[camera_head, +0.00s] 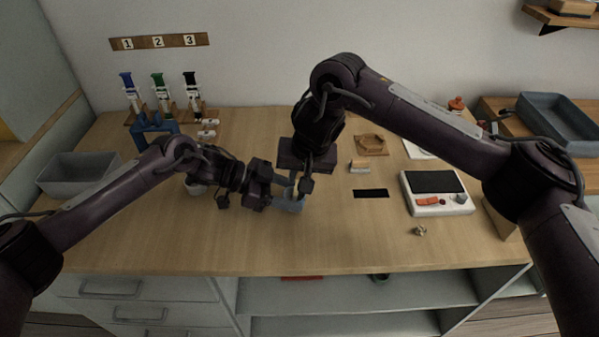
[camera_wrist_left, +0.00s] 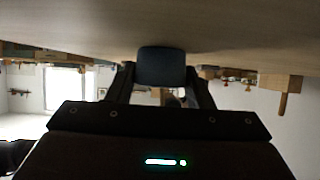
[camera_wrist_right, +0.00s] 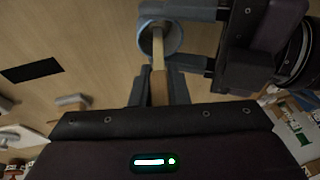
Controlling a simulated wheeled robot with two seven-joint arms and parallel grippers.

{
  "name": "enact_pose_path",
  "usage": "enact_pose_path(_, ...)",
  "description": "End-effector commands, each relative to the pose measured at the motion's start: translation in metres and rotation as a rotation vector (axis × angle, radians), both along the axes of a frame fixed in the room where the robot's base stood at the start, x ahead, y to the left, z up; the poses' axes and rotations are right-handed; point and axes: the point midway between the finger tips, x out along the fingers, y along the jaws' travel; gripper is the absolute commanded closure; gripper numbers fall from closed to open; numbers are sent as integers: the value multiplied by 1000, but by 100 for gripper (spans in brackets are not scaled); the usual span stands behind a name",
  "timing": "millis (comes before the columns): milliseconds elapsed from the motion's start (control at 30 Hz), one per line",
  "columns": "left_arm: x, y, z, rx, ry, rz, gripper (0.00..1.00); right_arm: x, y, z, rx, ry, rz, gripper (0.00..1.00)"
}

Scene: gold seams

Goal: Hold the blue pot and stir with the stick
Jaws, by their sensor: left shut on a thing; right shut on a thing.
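The blue pot (camera_head: 290,203) stands on the table near its front middle. My left gripper (camera_head: 279,187) reaches in from the left and is shut on the pot; the pot also shows between its fingers in the left wrist view (camera_wrist_left: 161,66). My right gripper (camera_head: 303,188) is above the pot, pointing down, and is shut on the wooden stick (camera_wrist_right: 158,82). In the right wrist view the stick's far end is inside the rim of the pot (camera_wrist_right: 172,50). The pot's contents cannot be made out.
A white scale (camera_head: 437,207) and a black pad (camera_head: 371,193) lie to the right. A small metal piece (camera_head: 419,231) is near the front. A grey bin (camera_head: 78,172) and a rack of coloured syringes (camera_head: 160,100) stand at the left. The front right table is mostly clear.

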Motion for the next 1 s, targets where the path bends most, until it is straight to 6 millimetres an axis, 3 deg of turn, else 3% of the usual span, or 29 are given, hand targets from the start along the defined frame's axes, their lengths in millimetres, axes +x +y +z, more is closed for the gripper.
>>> enact_pose_path(1000, 0, 0, 0, 0, 0, 0, 66, 5, -8, 45, 0, 0, 1, 100)
